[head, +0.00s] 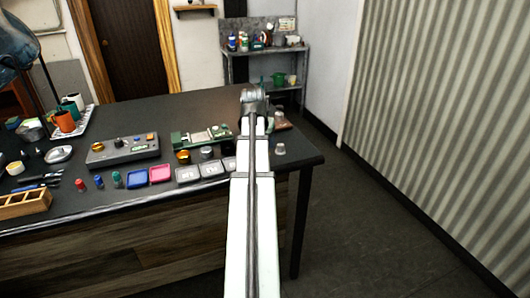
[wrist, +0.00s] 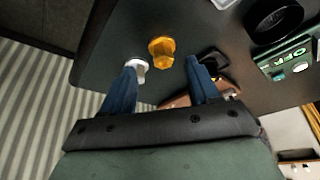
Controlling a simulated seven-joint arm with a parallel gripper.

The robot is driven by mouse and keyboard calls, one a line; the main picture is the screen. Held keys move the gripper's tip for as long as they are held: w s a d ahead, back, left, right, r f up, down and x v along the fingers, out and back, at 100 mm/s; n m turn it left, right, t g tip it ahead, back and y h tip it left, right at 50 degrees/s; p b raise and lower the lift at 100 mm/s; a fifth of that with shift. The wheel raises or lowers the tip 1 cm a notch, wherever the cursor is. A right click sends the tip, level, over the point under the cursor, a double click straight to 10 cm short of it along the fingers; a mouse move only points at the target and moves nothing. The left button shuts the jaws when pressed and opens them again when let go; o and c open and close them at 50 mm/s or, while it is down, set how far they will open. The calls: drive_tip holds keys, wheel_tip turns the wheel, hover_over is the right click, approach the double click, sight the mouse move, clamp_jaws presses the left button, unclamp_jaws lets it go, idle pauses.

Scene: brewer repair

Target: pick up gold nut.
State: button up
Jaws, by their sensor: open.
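The gold nut (wrist: 161,52) lies on the dark table top in the wrist view, just beyond the gap between my fingertips. It looks orange-gold and faceted. My gripper (wrist: 162,68) is open with its two blue fingers apart and nothing held between them. A pale silver piece (wrist: 137,66) lies left of the nut, partly overlapped by the left fingertip. In the head view this silver piece (head: 279,149) shows right of my arm. I cannot make out the gold nut there; my arm covers that part of the table.
A green board (wrist: 297,58) and a black round part (wrist: 274,17) are at the right in the wrist view. A brown holder lies behind the right finger. In the head view, a grey control box (head: 122,150), colored trays and a gold cup-like part (head: 183,156) stand left.

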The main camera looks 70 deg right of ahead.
drive_tip(key=shift+w+d+f, duration=0.1)
drive_tip(key=shift+d+f, duration=0.4)
drive_tip(key=shift+f, duration=0.15)
drive_tip(key=shift+x, duration=1.9)
drive_tip(key=shift+w+d, duration=0.1)
drive_tip(key=shift+d, duration=0.05)
drive_tip(key=shift+r, duration=0.1)
clamp_jaws()
